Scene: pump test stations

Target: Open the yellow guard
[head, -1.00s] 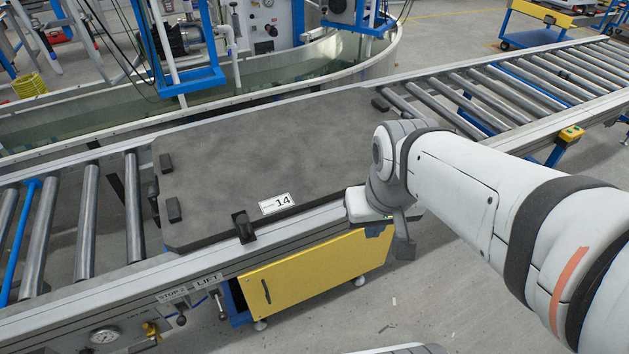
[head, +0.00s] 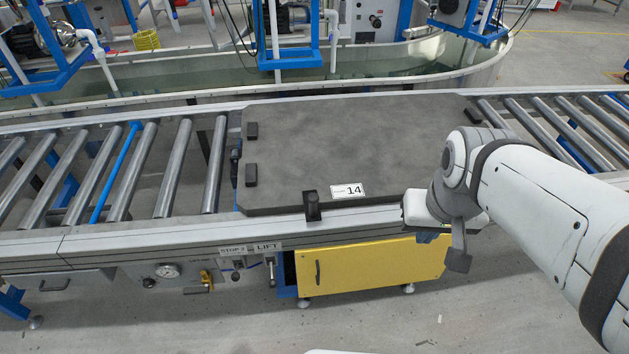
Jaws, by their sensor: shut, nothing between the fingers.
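The yellow guard (head: 380,268) is a flat yellow panel below the front rail of the conveyor, under the dark plate numbered 14. A dark upright handle (head: 317,272) sits near its left edge. A dark gap shows beside that edge; I cannot tell whether the guard is fully closed. My gripper (head: 457,262) is at the end of my white arm, in front of the rail at the guard's upper right. It is shut and empty, well to the right of the handle. My wrist hides part of the guard's upper right corner, and the fingertips are hard to make out.
The dark plate (head: 350,150) lies on the conveyor, with rollers (head: 170,170) to its left and right. Left of the guard are knobs under STOP and LIFT labels (head: 250,248) and a gauge (head: 167,271).

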